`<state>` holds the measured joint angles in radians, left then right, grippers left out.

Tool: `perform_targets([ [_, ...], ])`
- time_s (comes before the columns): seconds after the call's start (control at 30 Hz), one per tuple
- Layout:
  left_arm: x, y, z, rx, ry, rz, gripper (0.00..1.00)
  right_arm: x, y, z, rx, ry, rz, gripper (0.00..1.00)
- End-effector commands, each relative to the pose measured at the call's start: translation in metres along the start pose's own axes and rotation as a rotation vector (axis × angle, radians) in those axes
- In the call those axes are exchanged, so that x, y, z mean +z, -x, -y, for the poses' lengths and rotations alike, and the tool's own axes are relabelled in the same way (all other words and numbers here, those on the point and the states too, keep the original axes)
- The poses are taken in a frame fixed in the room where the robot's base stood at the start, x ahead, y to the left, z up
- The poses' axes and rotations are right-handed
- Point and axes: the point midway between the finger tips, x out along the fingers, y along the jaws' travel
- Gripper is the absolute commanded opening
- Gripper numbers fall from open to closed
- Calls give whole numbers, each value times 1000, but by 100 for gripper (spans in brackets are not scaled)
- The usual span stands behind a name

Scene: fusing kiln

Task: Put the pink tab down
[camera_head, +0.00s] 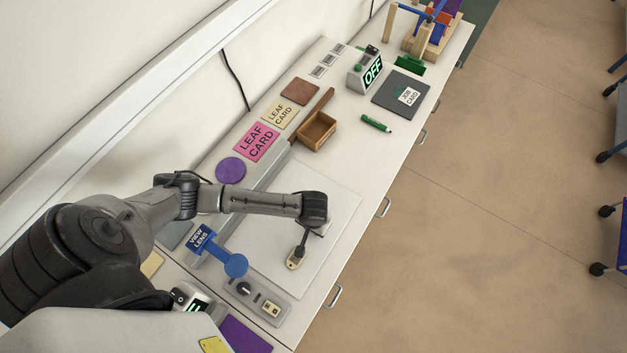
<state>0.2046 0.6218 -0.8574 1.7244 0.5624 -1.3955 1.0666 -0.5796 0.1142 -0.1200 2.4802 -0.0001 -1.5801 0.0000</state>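I cannot make out a separate pink tab. The clear pink thing is the pink leaf card (258,143), lying flat on the bench among other cards. My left gripper (296,259) hangs from the arm that comes in from the left, over the front of the pale board (325,215). A small tan piece with dark marks shows at its tip. It is too small to tell whether the fingers are open or shut, or whether they hold anything. My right gripper is not in view.
The blue view lens (235,265) and a grey switch panel (257,301) are near my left gripper. The pale board is mostly bare.

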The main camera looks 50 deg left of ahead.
Motion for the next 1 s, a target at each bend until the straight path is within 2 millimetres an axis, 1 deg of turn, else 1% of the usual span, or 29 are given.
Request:
perform_targets([
  [0.37, 0, -2, 0, 0, 0, 0, 2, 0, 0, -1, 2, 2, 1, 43],
  [0.4, 0, -3, 0, 0, 0, 0, 24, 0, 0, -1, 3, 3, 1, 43],
  [0.67, 0, -3, 0, 0, 0, 0, 48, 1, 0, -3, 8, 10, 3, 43],
  [0.9, 0, -2, 0, 0, 0, -1, 48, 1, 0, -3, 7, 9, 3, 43],
  [1.0, -1, 4, 0, 0, 0, -2, 48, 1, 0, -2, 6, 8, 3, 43],
])
